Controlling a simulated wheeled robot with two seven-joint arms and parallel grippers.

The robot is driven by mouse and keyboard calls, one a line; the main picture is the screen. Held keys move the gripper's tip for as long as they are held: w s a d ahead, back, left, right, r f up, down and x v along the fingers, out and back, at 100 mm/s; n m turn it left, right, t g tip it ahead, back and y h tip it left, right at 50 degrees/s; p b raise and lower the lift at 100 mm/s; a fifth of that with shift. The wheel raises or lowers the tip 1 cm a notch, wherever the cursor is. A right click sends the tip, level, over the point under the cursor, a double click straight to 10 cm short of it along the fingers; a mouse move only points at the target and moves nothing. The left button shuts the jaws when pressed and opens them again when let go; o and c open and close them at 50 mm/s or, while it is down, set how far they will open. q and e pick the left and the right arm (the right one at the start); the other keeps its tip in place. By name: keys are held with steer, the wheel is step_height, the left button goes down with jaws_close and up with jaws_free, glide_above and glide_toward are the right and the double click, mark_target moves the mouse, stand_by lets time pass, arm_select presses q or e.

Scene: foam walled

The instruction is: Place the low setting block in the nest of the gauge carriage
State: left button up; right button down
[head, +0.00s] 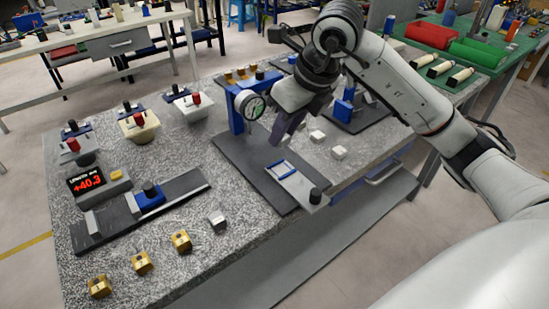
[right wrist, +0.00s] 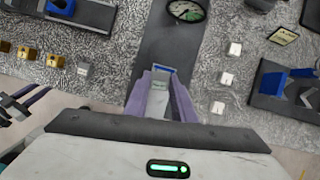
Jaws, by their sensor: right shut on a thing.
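My right gripper (head: 283,128) is over the gauge stand's dark base, just beyond the carriage. In the right wrist view its purple fingers (right wrist: 162,95) are shut on a small pale grey block (right wrist: 158,88), largely hidden in the head view. The gauge carriage (head: 297,184) is a light grey slide with a black knob. Its blue-edged nest (head: 280,170) looks empty in the head view. The nest's blue edge (right wrist: 164,69) shows beyond the fingertips in the right wrist view. I cannot tell whether the block touches the carriage. Dark prongs at the wrist view's left edge may be my left gripper.
The dial gauge (head: 253,107) on its blue post stands close to my right gripper. White blocks (head: 338,152) lie to its right. A silver block (head: 217,218) and gold blocks (head: 181,240) lie along the front. A digital readout (head: 88,181) stands at left.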

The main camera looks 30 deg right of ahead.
steer(key=shift+w+d+r+m, duration=0.25)
steer(key=shift+w+r+m, duration=0.05)
steer(key=shift+m, duration=0.3)
steer(key=shift+w+d+f+h, duration=0.1)
steer(key=shift+w+f+h, duration=0.05)
steer(key=shift+f+h, duration=0.15)
steer(key=shift+m, duration=0.3)
step_height(320, 180, down, 9)
steer(key=shift+f, duration=0.1)
steer(key=c, duration=1.5)
jaws_free()
steer(key=shift+f, duration=0.1)
steer(key=v, duration=1.2)
